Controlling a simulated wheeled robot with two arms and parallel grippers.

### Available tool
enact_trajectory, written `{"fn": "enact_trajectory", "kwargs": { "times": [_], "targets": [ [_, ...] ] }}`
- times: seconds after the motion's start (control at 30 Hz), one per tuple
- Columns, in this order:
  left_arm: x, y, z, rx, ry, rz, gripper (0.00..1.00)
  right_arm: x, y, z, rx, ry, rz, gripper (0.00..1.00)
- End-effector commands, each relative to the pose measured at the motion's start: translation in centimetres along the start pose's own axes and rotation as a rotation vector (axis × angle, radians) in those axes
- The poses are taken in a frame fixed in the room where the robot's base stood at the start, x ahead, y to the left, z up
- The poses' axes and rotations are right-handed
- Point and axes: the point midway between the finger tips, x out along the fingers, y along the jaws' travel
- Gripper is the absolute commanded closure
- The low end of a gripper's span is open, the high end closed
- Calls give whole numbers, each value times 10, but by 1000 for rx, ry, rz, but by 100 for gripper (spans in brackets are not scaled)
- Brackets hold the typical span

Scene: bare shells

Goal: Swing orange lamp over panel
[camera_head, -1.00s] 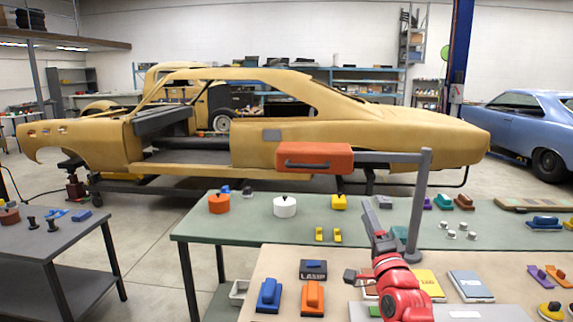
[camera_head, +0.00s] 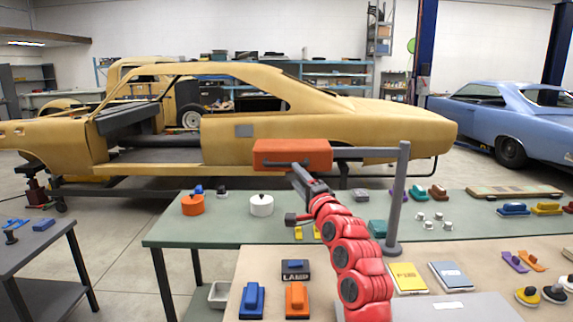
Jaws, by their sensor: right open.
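The orange lamp (camera_head: 292,154) is a box-shaped head with a dark handle bar along its lower front. It hangs at the left end of a grey horizontal boom (camera_head: 365,153), carried by a grey upright post (camera_head: 396,200) on the green table. My left gripper is out of view.
The green table (camera_head: 165,229) holds a white pot (camera_head: 261,205), an orange pot (camera_head: 192,205) and small items. A dark table (camera_head: 35,262) stands left.

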Motion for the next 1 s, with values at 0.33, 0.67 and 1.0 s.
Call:
{"fn": "enact_trajectory", "kwargs": {
  "times": [0.33,0.67,1.0],
  "targets": [
    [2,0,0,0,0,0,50,44,0,1,1,-2,2,50],
    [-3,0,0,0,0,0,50,71,1,2,3,-6,-1,50],
    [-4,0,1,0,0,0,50,78,1,-1,0,2,0,50]
  ]
}}
